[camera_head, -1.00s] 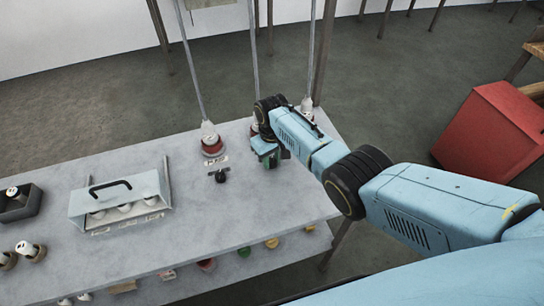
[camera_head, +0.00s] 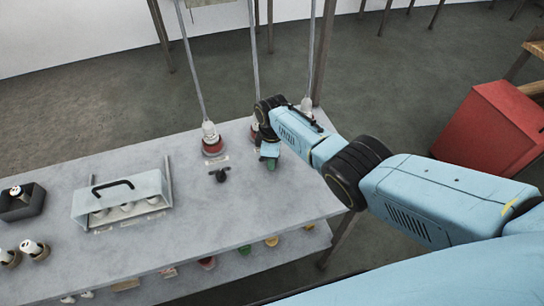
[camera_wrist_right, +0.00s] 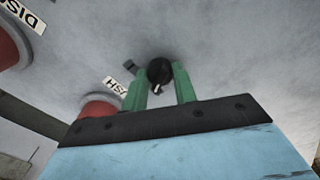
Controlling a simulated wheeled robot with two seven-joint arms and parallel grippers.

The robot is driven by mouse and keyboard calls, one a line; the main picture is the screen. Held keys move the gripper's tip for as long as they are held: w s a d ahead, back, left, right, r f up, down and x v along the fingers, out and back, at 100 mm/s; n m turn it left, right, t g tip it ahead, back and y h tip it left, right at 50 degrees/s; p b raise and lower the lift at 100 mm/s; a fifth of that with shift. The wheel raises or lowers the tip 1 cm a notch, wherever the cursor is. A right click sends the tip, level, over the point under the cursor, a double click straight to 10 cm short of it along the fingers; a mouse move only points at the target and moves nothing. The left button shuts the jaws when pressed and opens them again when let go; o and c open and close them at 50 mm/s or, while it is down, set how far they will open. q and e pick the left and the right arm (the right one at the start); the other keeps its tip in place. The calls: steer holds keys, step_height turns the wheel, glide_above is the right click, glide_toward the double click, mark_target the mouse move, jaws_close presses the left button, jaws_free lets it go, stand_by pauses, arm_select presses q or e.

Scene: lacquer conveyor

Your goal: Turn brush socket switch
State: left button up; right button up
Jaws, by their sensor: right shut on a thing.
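My right gripper (camera_head: 270,160) is over the grey table, below the middle hanging cord. In the right wrist view its two green fingers (camera_wrist_right: 160,88) are shut on a round black knob (camera_wrist_right: 159,70), which has a small pale mark. In the head view my right arm hides most of this knob. A second black knob (camera_head: 221,175) stands to the left, in front of another red base (camera_head: 212,147) with a white socket and cord. My left gripper is out of view.
A pale blue box with a black handle (camera_head: 120,200) stands on the table's left part, holding white round items. A dark tray (camera_head: 22,203) is at the far left. Several coloured items line a lower shelf. A red box (camera_head: 490,128) stands beyond the table at the right.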

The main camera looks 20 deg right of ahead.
steer(key=shift+n, duration=0.4)
steer(key=o, duration=1)
steer(key=shift+r+p, duration=0.35)
steer(key=shift+r, duration=0.25)
step_height(320, 180, up, 12)
steer(key=p, duration=0.3)
steer(key=shift+r, duration=0.1)
